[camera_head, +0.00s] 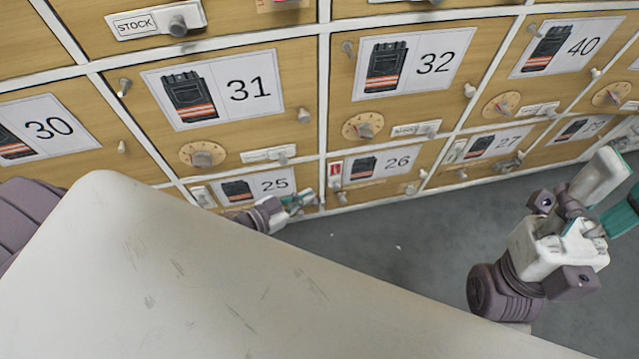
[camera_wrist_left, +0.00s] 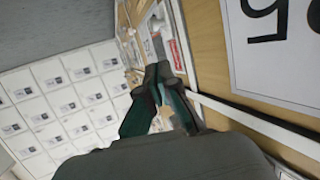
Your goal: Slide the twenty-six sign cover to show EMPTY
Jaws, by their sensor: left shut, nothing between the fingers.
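The twenty-six door (camera_head: 425,160) is light wood with a picture label (camera_head: 377,165) reading 26. On its left side is a small upright sign (camera_head: 335,169) with red and white showing; its lettering is too small to read. A knob (camera_head: 341,197) sits just below it. The sign also shows in the left wrist view (camera_wrist_left: 176,56), red and white, beside a pale rail and knob (camera_wrist_left: 158,45). My left gripper (camera_head: 304,199) is shut and empty, just left of and below the sign. In the wrist view its fingertips (camera_wrist_left: 160,72) overlap the sign's near end; contact cannot be told.
Doors 25 (camera_head: 250,188), 31 (camera_head: 240,88) and 32 (camera_head: 412,62) surround it, with protruding knobs and dials (camera_head: 363,126). A pale scuffed surface (camera_head: 180,270) fills the lower left. My right gripper (camera_head: 600,215) is over grey floor (camera_head: 390,260) at right.

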